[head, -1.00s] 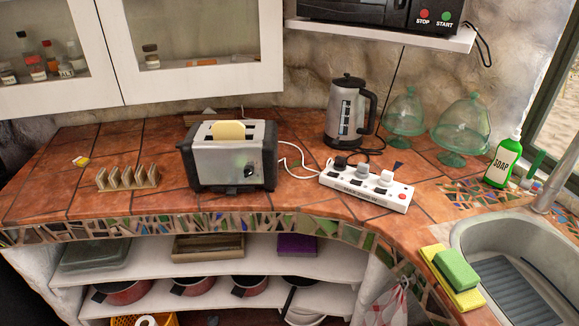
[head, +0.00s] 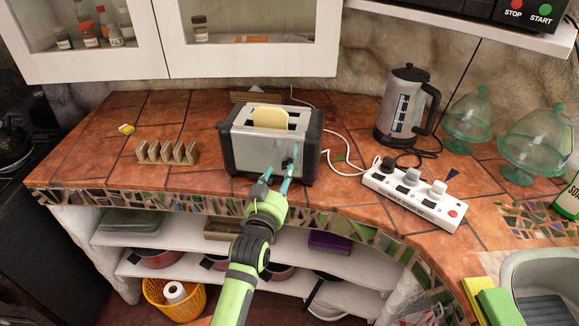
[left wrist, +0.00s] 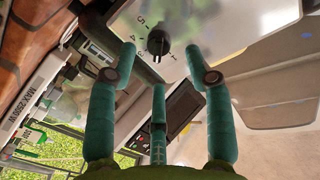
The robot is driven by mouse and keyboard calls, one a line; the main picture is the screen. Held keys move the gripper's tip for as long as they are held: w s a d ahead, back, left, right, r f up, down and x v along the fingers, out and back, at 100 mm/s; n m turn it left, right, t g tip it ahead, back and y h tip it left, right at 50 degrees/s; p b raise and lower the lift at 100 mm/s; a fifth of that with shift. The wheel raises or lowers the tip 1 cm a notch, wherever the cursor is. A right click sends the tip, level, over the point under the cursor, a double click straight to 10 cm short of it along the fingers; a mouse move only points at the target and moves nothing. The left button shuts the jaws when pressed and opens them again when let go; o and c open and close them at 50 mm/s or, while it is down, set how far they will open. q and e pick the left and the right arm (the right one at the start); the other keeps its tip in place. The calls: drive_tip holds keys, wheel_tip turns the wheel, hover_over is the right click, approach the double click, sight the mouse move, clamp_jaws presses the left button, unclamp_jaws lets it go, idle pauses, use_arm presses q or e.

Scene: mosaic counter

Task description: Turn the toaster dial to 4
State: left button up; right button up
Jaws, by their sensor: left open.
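The silver and black toaster (head: 246,150) stands on the tiled counter with a slice of bread (head: 270,118) in its top. My left gripper (head: 275,178) is open and empty at the toaster's front face. In the left wrist view, the black dial (left wrist: 158,45) lies ahead of and between the spread fingers of the left gripper (left wrist: 160,62). The fingers appear apart from the dial. Numbers including 5, 4 and 3 show beside it. I cannot tell for sure which number it points to. In the head view, my fingers partly cover the dial. My right gripper is not in view.
A white power strip (head: 413,200) with a cord lies right of the toaster, and a kettle (head: 403,105) stands behind it. A wooden rack (head: 167,152) is to the left. Clear tiles lie between rack and toaster. The counter's mosaic edge (head: 330,222) runs below.

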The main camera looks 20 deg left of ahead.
sight(285, 168)
use_arm(q)
drive_tip(key=shift+w, duration=1.9)
clamp_jaws()
drive_tip(key=shift+f, duration=0.1)
